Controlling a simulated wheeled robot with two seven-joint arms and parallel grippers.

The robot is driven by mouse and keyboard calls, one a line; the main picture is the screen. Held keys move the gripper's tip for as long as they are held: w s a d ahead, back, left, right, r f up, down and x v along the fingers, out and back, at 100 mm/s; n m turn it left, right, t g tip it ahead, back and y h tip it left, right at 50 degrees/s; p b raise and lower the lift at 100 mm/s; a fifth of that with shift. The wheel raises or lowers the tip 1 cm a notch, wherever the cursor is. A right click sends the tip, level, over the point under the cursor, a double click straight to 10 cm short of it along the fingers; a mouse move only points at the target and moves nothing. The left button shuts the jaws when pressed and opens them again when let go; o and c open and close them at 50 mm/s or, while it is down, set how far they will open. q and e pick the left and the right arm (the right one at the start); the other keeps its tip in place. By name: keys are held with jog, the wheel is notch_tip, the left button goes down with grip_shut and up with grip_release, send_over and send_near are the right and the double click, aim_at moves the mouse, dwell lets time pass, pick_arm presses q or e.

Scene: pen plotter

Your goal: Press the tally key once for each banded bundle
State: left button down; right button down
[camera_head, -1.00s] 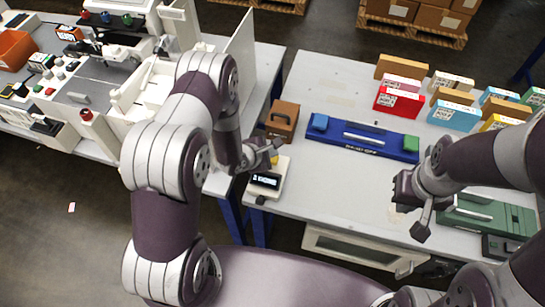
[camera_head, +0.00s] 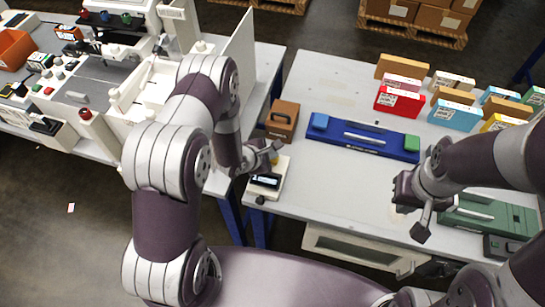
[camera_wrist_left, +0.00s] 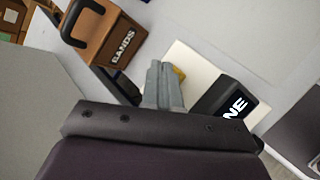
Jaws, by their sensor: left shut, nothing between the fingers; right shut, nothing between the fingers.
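The tally counter is a cream box (camera_head: 281,183) with a dark display (camera_head: 266,181) at the left front of the table. Its display (camera_wrist_left: 225,102) shows letters ending in "NE" in the left wrist view, the rest cut off or hidden. A yellow key (camera_wrist_left: 179,73) shows partly behind my left fingers. My left gripper (camera_head: 276,148) is shut and empty, its tips at the key; I cannot tell whether they touch. Several coloured bundles, including a red one (camera_head: 399,102) and a light-blue one (camera_head: 454,115), stand at the back right; bands are too small to tell. My right gripper (camera_head: 415,222) is shut and empty above the right front.
A brown box (camera_head: 282,120) with a handle, labelled "BANDS" in the left wrist view (camera_wrist_left: 118,45), stands just behind the counter. A blue tray-like device (camera_head: 363,138) lies mid-table, and a green one (camera_head: 490,215) at the right front.

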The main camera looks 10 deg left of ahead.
pick_arm(q)
jog(key=shift+f+b, duration=0.3)
jog(key=shift+f, duration=0.15)
jog(key=shift+r, duration=0.1)
dwell(0.5)
jog(key=shift+r+p, duration=0.95)
jog(key=shift+p, duration=0.05)
notch_tip(320, 180, up, 5)
jog(key=p, duration=0.4)
jog(key=shift+r+p, duration=0.1)
jog(key=shift+p, duration=0.3)
dwell(1.7)
